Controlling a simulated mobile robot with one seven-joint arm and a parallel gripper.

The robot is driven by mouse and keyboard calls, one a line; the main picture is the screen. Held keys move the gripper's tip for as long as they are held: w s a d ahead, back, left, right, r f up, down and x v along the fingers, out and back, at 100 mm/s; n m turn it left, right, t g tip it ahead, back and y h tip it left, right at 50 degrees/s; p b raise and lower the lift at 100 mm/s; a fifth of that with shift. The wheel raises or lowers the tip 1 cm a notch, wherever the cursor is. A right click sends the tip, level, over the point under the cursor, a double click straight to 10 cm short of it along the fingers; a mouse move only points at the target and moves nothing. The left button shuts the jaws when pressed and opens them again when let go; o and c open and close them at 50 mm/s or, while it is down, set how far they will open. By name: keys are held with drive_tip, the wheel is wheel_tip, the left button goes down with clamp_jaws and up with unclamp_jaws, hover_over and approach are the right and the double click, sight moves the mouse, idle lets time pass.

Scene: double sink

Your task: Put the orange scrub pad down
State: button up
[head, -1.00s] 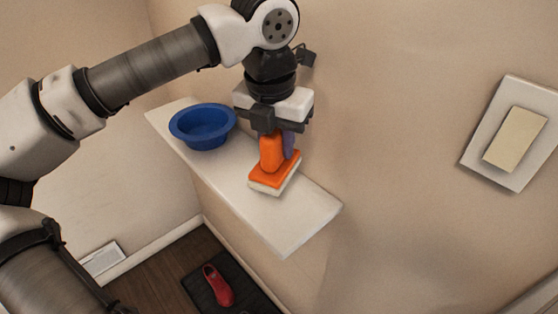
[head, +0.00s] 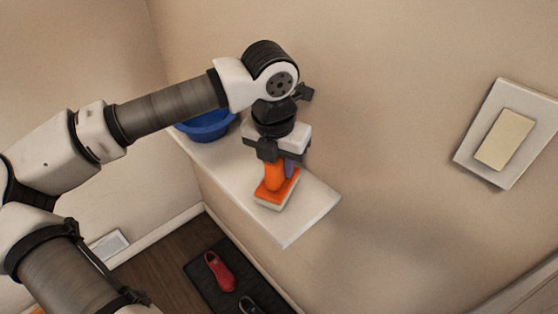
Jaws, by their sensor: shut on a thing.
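The orange scrub pad (head: 276,192) is a flat block with an orange top and a pale underside. It shows over the right part of the white shelf (head: 308,212), low and close to the surface; I cannot tell whether it touches. My gripper (head: 281,168) points down above the pad and is shut on it. An upright orange piece and a purple piece show between the gripper body and the pad; I cannot tell whether they are fingers or a handle. The fingertip contact is hidden.
A blue bowl (head: 208,127) stands on the shelf's left part, partly hidden by my arm. The shelf's right end is clear. A wall plate (head: 504,140) is on the right wall. Below, a red shoe (head: 219,271) and a dark shoe (head: 250,306) lie on a dark mat (head: 207,284).

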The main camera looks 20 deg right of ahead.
drive_tip(key=o, duration=0.9)
drive_tip(key=shift+f, duration=0.1)
drive_tip(key=shift+o, duration=0.2)
drive_tip(key=shift+r+p, duration=0.35)
drive_tip(key=r, duration=0.3)
drive_tip(key=a+r+b, duration=0.1)
drive_tip(key=r, duration=0.3)
drive_tip(key=s+r+b, duration=0.1)
drive_tip(key=r, duration=0.3)
drive_tip(key=shift+s+a, duration=0.1)
drive_tip(key=shift+a, duration=0.05)
drive_tip(key=shift+r, duration=0.3)
drive_tip(key=shift+s, duration=0.1)
